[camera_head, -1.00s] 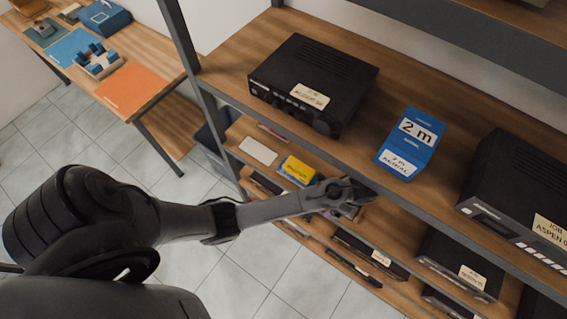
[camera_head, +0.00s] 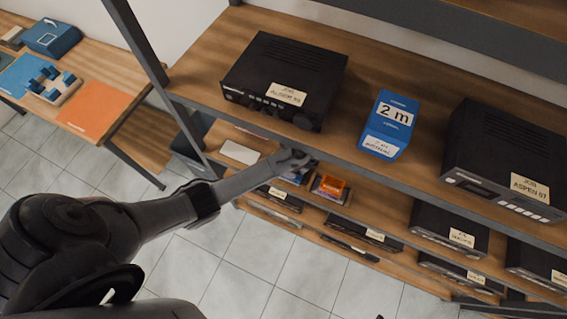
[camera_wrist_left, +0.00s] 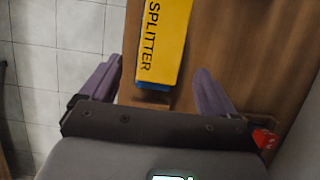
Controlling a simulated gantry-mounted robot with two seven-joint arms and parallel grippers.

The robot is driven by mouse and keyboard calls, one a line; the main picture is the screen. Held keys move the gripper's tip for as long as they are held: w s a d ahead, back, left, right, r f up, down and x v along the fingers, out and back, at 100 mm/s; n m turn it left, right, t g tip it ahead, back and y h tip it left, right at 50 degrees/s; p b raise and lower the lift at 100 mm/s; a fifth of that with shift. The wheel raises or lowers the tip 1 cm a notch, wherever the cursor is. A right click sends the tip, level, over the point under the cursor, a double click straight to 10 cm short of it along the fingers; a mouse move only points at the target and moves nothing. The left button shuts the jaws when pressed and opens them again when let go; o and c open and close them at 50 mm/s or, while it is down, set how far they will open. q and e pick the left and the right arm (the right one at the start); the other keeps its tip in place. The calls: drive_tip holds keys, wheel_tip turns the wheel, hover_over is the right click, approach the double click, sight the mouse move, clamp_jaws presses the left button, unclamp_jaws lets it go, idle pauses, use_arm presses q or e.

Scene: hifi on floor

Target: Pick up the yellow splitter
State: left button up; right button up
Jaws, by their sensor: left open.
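The yellow splitter (camera_wrist_left: 163,40) lies on a wooden shelf in the left wrist view, its label reading SPLITTER, with a blue end toward me. My left gripper (camera_wrist_left: 157,72) is open, with one purple finger on each side of the splitter's near end and gaps on both sides. In the head view my left gripper (camera_head: 300,157) reaches in at the front of the middle shelf and hides most of the splitter; only a bit of blue shows beneath it. My right gripper is not in view.
The upper shelf (camera_head: 240,45) holds black boxes (camera_head: 285,80) and a blue 2 m box (camera_head: 388,125) above my gripper. An orange-red item (camera_head: 328,187) sits right of it on the middle shelf, a white card (camera_head: 240,152) to its left. A work table (camera_head: 130,125) stands at left.

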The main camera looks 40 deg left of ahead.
use_arm(q)
drive_tip(key=shift+s+a, duration=0.3)
drive_tip(key=shift+a, duration=0.6)
drive_tip(key=p+x, duration=0.1)
drive_tip(key=x, duration=0.3)
drive_tip(key=shift+s+a, duration=0.1)
drive_tip(key=shift+a, duration=0.1)
drive_tip(key=shift+a+f, duration=0.2)
drive_tip(key=shift+f, duration=0.25)
drive_tip(key=shift+f, duration=0.3)
drive_tip(key=c, duration=1.2)
drive_tip(key=shift+r, duration=0.2)
